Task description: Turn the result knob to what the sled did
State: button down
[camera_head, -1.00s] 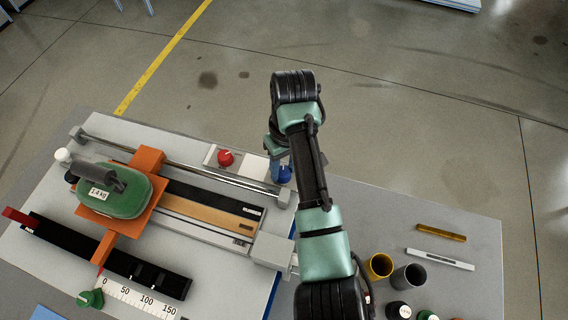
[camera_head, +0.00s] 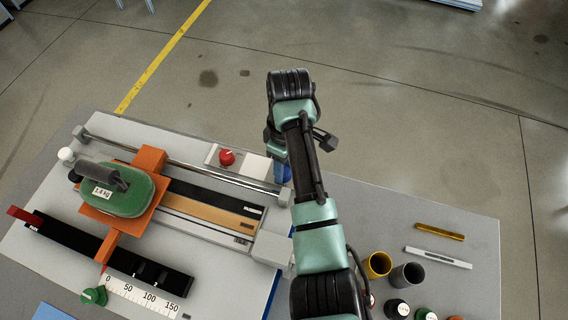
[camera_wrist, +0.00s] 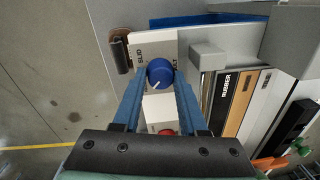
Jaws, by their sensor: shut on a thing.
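The blue result knob (camera_wrist: 160,73) sits on a white plate (camera_wrist: 146,50) between my fingertips in the wrist view. Its white pointer line slants down and left in that view. The plate reads "SLID" on the left; the label on the right is partly covered by a finger. My gripper (camera_wrist: 160,76) is shut on the knob. In the head view my wrist hides the knob. The orange sled (camera_head: 151,160) stands at the left end of its track, carrying a green 1.4 kg weight (camera_head: 122,201).
A red knob (camera_head: 226,157) is left of my gripper. A metal rail (camera_head: 180,163) and a scale (camera_head: 140,296) with a green knob (camera_head: 94,296) flank the track. Cups (camera_head: 377,264) and small pots stand at the right, near a spirit level (camera_head: 438,258).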

dwell(0.3)
jog(key=shift+c, duration=2.2)
grip_release()
notch_tip(320, 180, up, 13)
jog(key=p, duration=0.5)
jog(key=shift+w+d+p, duration=0.2)
jog(key=shift+w+p, duration=0.1)
jog(key=shift+w, duration=0.15)
